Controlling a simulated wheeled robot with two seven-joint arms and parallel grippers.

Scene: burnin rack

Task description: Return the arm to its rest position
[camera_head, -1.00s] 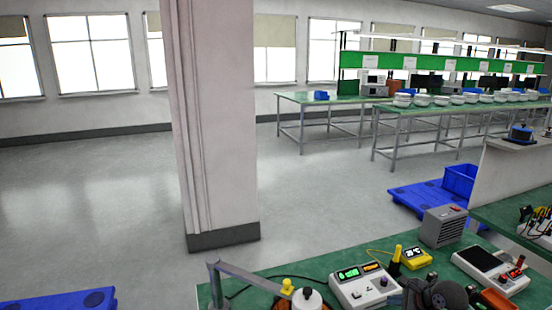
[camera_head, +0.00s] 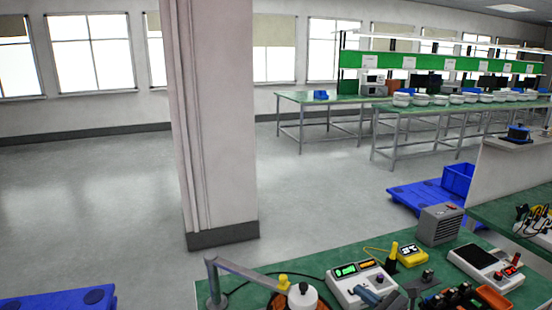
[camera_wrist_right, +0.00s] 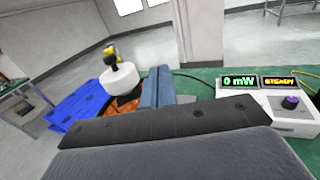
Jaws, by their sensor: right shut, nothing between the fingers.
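My right gripper (camera_head: 369,296) shows at the bottom edge of the head view, with its blue-grey fingers in front of a white meter (camera_head: 345,275). In the right wrist view its fingers (camera_wrist_right: 157,85) are together, with nothing between them. There they point between the white meter (camera_wrist_right: 262,118) at the right and a white round pot (camera_wrist_right: 119,82) with a dark knob at the left. The meter reads 0 mW and STEADY. My left gripper is in neither view.
The green bench (camera_head: 262,273) also carries a yellow meter (camera_head: 411,254), a grey vented box (camera_head: 440,224), a white flat device (camera_head: 487,266) and a lamp-like grey arm (camera_head: 212,280). A pillar (camera_head: 215,130) stands behind. Blue pallets (camera_head: 60,301) lie on the floor.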

